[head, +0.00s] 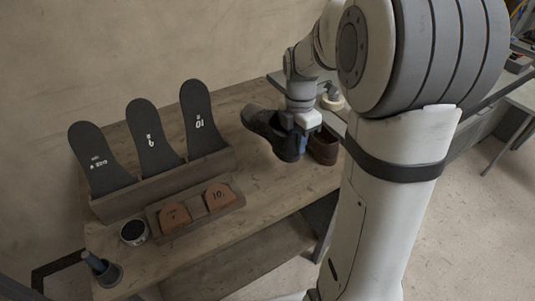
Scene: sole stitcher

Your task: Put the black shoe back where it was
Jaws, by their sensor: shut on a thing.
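The black shoe (267,130) is in the head view, near the right end of the wooden table. My gripper (297,134) reaches down from above and is shut on it. The shoe's toe points to the upper left, and the gripper is at its right part. It looks held over the table, but I cannot tell how far above the top it is. A brown shoe (324,147) stands just to the right, partly hidden behind my gripper and arm.
The wooden table (260,190) has a rack with black soles (152,138), a tray with brown heel pieces (174,217), a pot of dark stuff (133,232) and a dark holder (101,269) at left. A pale roll (332,102) sits behind my gripper. The front middle is clear.

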